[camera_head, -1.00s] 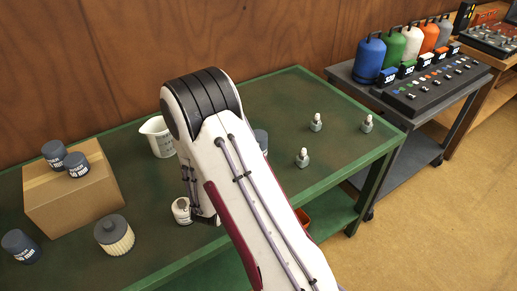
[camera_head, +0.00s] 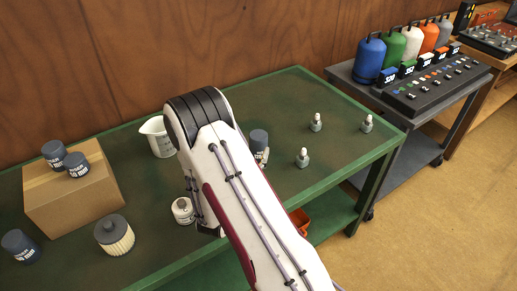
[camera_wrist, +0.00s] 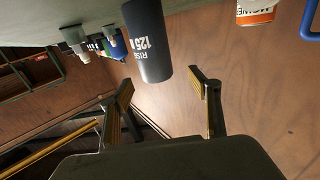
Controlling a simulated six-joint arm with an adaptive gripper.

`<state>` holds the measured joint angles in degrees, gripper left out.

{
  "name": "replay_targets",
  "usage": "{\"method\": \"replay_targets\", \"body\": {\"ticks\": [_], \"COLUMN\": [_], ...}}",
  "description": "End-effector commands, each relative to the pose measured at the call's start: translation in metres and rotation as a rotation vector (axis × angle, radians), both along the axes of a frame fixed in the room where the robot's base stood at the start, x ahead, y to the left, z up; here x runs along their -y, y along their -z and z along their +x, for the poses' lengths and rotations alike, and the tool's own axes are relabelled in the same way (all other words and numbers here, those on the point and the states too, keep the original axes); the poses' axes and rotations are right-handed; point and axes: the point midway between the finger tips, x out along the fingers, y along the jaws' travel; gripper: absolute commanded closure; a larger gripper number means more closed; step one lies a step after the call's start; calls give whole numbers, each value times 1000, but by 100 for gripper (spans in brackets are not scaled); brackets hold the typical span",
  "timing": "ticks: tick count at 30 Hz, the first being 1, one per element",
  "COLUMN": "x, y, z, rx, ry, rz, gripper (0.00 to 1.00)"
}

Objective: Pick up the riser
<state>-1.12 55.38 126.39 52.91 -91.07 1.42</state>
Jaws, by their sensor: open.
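A tall dark grey cylinder, the riser (camera_wrist: 147,45), has white lettering reading "RISE" and "125". It shows in the wrist view, which is turned so that the bench top is above. My gripper (camera_wrist: 161,82) is open and empty. The riser's near end is close to the gap between the fingertips, with no clear contact. In the head view the riser (camera_head: 258,139) stands on the green bench just right of my arm, partly hidden by it.
A cardboard box (camera_head: 72,200) with dark labelled cylinders stands at left. The green bench (camera_head: 270,95) is clear at the back.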

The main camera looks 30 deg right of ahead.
Motion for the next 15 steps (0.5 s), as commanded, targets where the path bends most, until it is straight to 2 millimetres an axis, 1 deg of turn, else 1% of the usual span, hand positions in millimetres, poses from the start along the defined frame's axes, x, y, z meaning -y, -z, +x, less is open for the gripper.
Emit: {"method": "replay_targets", "body": {"ticks": [6, 15], "x": [12, 13], "y": [-1, 0], "z": [9, 10], "rx": [1, 0], "ry": [1, -2], "rz": [0, 0], "gripper": [38, 38]}}
